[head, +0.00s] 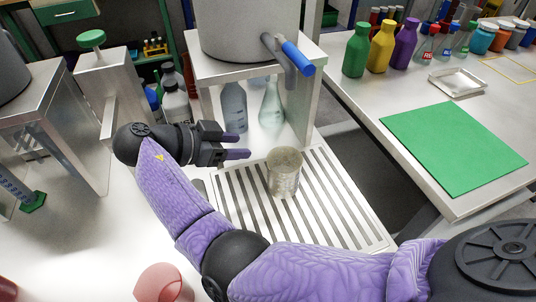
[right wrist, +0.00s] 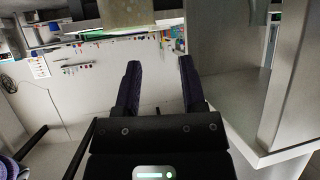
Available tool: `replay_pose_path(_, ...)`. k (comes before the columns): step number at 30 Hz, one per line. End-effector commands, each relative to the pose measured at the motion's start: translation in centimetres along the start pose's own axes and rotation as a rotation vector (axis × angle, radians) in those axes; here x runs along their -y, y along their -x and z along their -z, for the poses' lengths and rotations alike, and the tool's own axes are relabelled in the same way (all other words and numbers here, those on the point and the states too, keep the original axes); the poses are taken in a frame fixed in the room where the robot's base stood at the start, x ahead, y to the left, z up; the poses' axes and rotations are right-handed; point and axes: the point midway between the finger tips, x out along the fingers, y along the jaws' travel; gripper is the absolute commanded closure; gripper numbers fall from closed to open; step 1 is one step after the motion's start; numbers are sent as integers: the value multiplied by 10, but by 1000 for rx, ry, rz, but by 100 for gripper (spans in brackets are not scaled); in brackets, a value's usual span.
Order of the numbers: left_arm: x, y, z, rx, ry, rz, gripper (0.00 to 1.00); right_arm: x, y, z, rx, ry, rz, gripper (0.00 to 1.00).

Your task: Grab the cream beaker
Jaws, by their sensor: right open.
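The cream beaker (head: 284,173) stands upright on a slatted metal grate (head: 330,222) in the middle of the head view. My right gripper (head: 241,141) is open and empty, to the left of the beaker, with its fingers pointing right towards it. A gap shows between the fingertips and the beaker. In the right wrist view the two open fingers (right wrist: 160,84) have nothing between them. A cream-coloured shape (right wrist: 126,12) is cut off at the top of that view; I cannot tell surely that it is the beaker. My left gripper is not in view.
A metal stand (head: 310,95) holds a large grey vessel (head: 250,28) behind the beaker, with two glass bottles beneath. A table on the right carries a green mat (head: 455,145), a metal tray (head: 457,83) and several coloured bottles. A pinkish-red object (head: 163,283) is at the front.

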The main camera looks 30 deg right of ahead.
Motion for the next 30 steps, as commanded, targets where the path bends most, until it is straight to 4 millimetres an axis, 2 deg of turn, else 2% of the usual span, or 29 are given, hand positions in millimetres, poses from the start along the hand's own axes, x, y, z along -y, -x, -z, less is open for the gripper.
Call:
replay_pose_path(3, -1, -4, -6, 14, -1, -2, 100, -1, -25, -2, -1, 1, -5, 48)
replay_pose_path(10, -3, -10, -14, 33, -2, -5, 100, -3, -54, -4, -3, 1, -4, 48)
replay_pose_path(15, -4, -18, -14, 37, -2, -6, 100, -5, -88, -7, -3, 2, -5, 48)
replay_pose_path(21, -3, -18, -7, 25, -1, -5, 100, -5, -92, -5, -1, 2, -1, 48)
replay_pose_path(22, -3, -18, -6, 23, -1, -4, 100, -5, -92, -4, -1, 2, -1, 50)
replay_pose_path(23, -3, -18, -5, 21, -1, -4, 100, -5, -92, -4, -1, 2, -1, 56)
replay_pose_path(29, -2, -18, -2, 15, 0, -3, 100, -5, -91, -5, -1, 2, -1, 98)
replay_pose_path(30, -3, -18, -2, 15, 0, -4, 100, -5, -91, -5, -1, 2, -1, 100)
